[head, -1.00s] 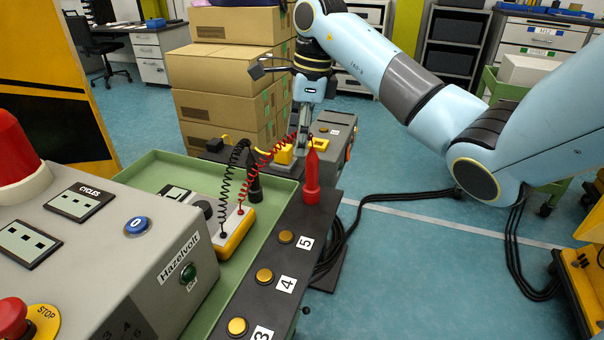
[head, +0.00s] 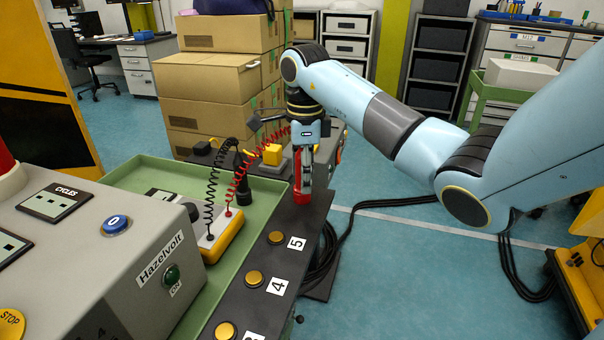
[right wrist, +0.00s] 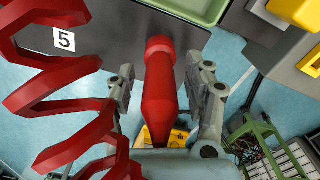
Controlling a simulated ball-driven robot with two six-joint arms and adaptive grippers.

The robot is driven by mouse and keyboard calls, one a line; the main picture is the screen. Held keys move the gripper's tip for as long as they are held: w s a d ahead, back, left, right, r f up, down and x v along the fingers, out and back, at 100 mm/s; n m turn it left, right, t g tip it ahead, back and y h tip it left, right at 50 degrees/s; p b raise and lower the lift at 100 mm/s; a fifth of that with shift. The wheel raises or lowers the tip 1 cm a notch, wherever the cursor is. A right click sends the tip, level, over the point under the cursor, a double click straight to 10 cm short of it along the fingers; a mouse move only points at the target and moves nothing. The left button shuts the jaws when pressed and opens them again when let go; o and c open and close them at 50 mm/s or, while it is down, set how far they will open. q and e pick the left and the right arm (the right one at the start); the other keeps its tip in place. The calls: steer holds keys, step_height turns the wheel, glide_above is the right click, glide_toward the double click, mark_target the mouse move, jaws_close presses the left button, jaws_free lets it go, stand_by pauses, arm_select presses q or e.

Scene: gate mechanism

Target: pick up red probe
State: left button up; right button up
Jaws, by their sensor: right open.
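The red probe (head: 299,186) stands upright on the dark panel (head: 262,262), just past the label 5. My right gripper (head: 303,176) comes down over it from above and hides part of it in the head view. In the right wrist view the red probe (right wrist: 159,85) lies between the two open fingers of my right gripper (right wrist: 160,90). A gap shows on both sides of the probe. Its red coiled cord (head: 262,150) runs to the yellow and white meter (head: 222,236). My left gripper is not in view.
A black probe (head: 243,192) with a black coiled cord stands left of the red one, by the green tray (head: 180,170). The grey Hazelvolt box (head: 120,240) is at the left. Brass buttons (head: 254,278) line the panel. Cardboard boxes (head: 215,85) stand behind.

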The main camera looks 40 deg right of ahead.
steer(key=shift+f, duration=0.25)
jaws_close()
steer(key=shift+r, duration=0.15)
